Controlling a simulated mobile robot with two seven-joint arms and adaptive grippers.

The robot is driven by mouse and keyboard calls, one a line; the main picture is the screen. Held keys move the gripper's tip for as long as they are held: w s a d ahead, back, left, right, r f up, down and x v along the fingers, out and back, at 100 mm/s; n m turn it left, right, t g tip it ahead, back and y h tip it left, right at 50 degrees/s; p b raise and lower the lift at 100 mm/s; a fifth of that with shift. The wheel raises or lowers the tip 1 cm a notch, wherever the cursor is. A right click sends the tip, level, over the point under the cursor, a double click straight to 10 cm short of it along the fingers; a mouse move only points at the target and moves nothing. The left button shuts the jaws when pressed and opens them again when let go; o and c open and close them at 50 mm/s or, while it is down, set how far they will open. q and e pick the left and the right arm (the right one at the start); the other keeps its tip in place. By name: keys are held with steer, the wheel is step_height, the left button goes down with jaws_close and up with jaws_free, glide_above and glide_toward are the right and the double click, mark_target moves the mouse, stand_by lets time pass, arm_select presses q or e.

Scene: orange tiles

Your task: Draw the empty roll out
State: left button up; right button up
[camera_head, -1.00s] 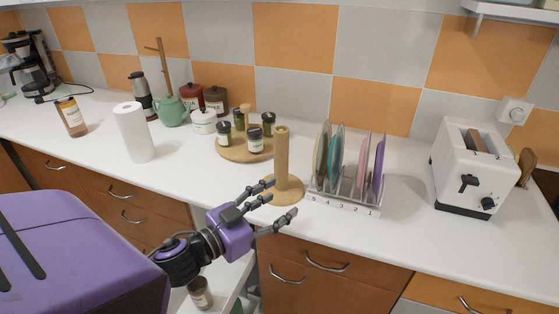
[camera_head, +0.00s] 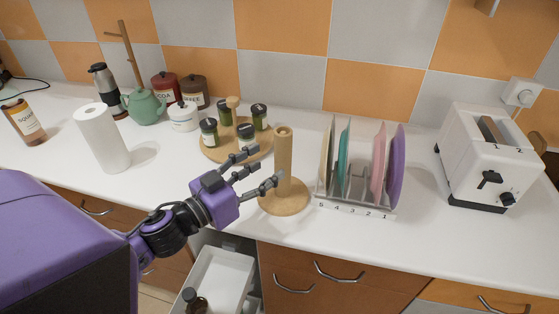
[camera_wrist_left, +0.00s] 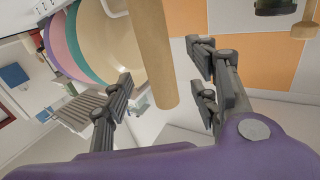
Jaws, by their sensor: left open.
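The empty roll (camera_head: 284,152) is a plain brown cardboard tube standing upright on a round wooden base (camera_head: 286,207) on the white counter. My left gripper (camera_head: 266,166) is open and empty, just left of the roll in the head view. Its lower fingertip overlaps the roll's lower part; I cannot tell if it touches. In the left wrist view the roll (camera_wrist_left: 148,50) shows between the spread fingers of the gripper (camera_wrist_left: 160,82), with one end in sight and the other cut off by the frame. My right gripper is not in view.
A plate rack (camera_head: 353,210) with several coloured plates stands close right of the roll. A round wooden tray (camera_head: 207,153) with spice jars is behind left. A full paper roll (camera_head: 102,140) stands farther left, a toaster (camera_head: 490,165) at right. A pulled-out white drawer (camera_head: 232,270) is below.

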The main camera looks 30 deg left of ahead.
mark_target(277, 160)
arm_select(q)
steer(key=x, duration=0.2)
steer(key=p+x, duration=0.1)
steer(key=x, duration=0.2)
steer(key=shift+w+d+r, duration=0.2)
steer(key=shift+w+r, duration=0.05)
steer(key=shift+w, duration=0.05)
steer(key=shift+w+d+f, duration=0.15)
steer(key=shift+w, duration=0.3)
steer(key=c, duration=0.9)
